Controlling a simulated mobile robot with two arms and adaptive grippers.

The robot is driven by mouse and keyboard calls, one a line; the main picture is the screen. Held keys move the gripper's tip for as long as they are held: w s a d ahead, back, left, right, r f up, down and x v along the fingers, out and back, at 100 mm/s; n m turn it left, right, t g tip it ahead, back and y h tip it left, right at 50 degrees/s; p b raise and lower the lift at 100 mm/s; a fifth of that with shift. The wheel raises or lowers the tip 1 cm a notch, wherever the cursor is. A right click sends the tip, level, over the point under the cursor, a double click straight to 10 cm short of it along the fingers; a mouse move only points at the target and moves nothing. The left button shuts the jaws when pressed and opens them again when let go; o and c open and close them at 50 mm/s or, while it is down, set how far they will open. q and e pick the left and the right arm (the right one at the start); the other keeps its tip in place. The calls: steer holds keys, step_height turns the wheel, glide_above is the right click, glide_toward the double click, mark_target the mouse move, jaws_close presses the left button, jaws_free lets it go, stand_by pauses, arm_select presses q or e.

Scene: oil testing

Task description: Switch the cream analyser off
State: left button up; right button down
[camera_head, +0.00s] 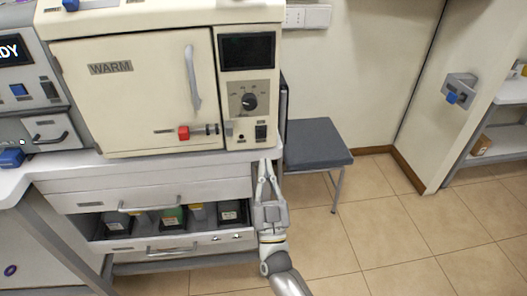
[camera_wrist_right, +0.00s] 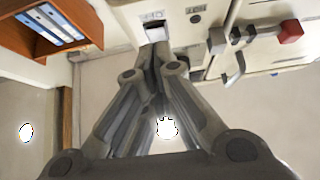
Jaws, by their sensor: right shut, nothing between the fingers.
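The cream analyser (camera_head: 130,90) stands on the bench, its door marked WARM shut. Its small display (camera_head: 247,51) is dark, with a round knob (camera_head: 249,101) below it. A black rocker switch (camera_head: 261,132) sits at the lower right of its front panel. Which way the rocker is pressed is too small to tell. My right gripper (camera_head: 265,163) is shut and empty just below the switch, pointing up at the panel. In the right wrist view its fingertips (camera_wrist_right: 155,48) are together close to the cream front; contact cannot be told. My left gripper is not in view.
A red-ended latch (camera_head: 184,132) and a door handle (camera_head: 192,78) project from the front. An open drawer (camera_head: 160,235) with several bottles is below, left of my right arm. A grey analyser (camera_head: 30,85) is at left.

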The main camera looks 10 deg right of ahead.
steer(key=v, duration=0.6)
steer(key=shift+s+f, duration=0.1)
steer(key=s+d+f+n+g+y+p, duration=0.15)
steer(key=s+f+g, duration=0.35)
steer(key=f, duration=1.2)
steer(key=s+f+n+g+y, duration=0.3)
steer(key=f+g, duration=0.4)
steer(key=f, duration=1)
steer(key=s+d+f+g+h, duration=0.1)
steer(key=s+d+f+g, duration=0.15)
steer(key=s+f, duration=0.45)
steer(key=s+d+f+g+h, duration=0.1)
steer(key=s+d+f+g, duration=0.15)
steer(key=s+f, duration=0.4)
steer(key=s+d+f+g, duration=0.2)
steer(key=s, duration=0.5)
steer(key=s+d+f+m+g+h+p, duration=0.1)
steer(key=s+d+f+g, duration=0.1)
steer(key=s, duration=0.5)
steer(key=s+d+f+g, duration=0.3)
steer(key=s, duration=0.4)
steer(key=shift+s+d+m+g+h, duration=0.2)
steer(key=shift+d+m+g+h, duration=0.1)
steer(key=shift+m+h, duration=0.05)
